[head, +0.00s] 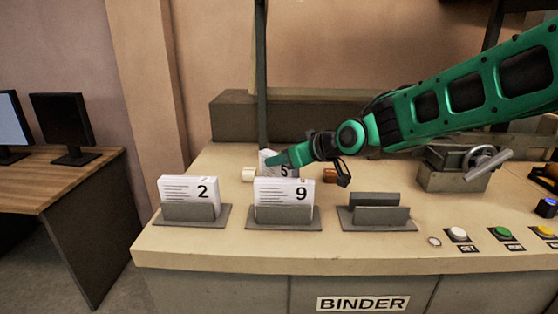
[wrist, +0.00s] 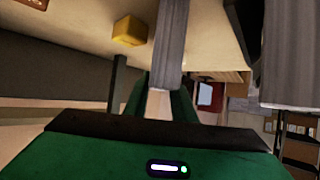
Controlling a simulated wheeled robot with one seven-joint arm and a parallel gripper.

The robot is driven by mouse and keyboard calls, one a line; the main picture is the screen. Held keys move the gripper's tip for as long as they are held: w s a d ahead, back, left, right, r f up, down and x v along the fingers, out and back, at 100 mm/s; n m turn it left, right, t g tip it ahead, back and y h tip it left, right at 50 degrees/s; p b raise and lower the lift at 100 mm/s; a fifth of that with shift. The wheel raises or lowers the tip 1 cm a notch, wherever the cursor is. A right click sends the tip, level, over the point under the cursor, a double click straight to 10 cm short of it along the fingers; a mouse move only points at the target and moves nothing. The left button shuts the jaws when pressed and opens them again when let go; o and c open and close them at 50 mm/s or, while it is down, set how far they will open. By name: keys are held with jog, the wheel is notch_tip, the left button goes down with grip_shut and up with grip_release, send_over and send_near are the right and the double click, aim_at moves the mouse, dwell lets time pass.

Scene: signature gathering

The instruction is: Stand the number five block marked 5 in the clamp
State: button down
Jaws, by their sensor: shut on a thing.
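The white block marked 5 (head: 284,172) shows in the head view behind the block marked 9, which hides its lower part. My gripper (head: 280,160) is shut on the block marked 5 near its top. I cannot tell whether the block touches the table. A grey vise-like clamp (head: 452,178) with a metal handle stands at the right, well apart from my gripper and partly under my arm.
Blocks marked 2 (head: 190,190) and 9 (head: 273,191) stand in grey holders at the front. An empty holder (head: 381,214) is to their right. Buttons (head: 503,232) line the right front.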

jog(key=c, duration=1.5)
grip_release()
jog(key=shift+d, duration=0.1)
